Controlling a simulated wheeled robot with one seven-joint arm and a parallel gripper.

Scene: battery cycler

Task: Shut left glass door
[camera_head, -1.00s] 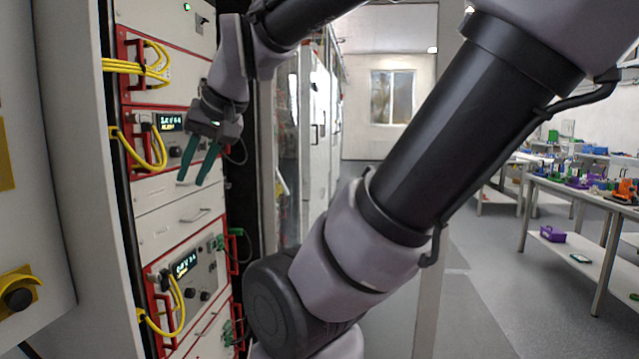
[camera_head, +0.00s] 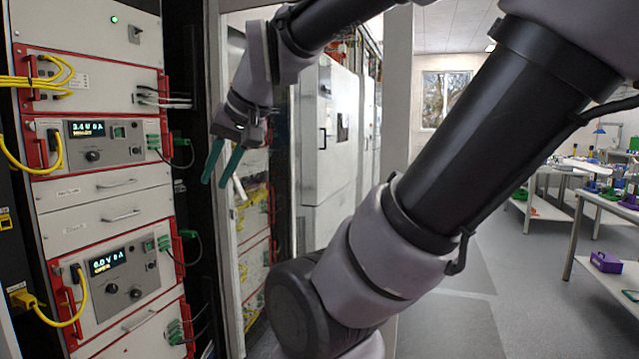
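The glass door (camera_head: 256,225) stands open at the right side of the instrument rack (camera_head: 75,190). It is seen at a steep angle, with a pale metal edge strip (camera_head: 228,285). Yellow cables and red frames show in its glass, as a reflection or through it; I cannot tell which. My gripper (camera_head: 217,183), with two teal fingers, overlaps the door's near edge in the picture. The fingers are apart with nothing between them. Whether they touch the door cannot be told. My arm hides part of the door's top and its lower right.
The rack holds lit displays, red handles and yellow and green cables (camera_head: 75,300) that stick out in front. White cabinets (camera_head: 328,150) stand behind the door. Work tables (camera_head: 600,205) are at the right, with open grey floor (camera_head: 460,320) between.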

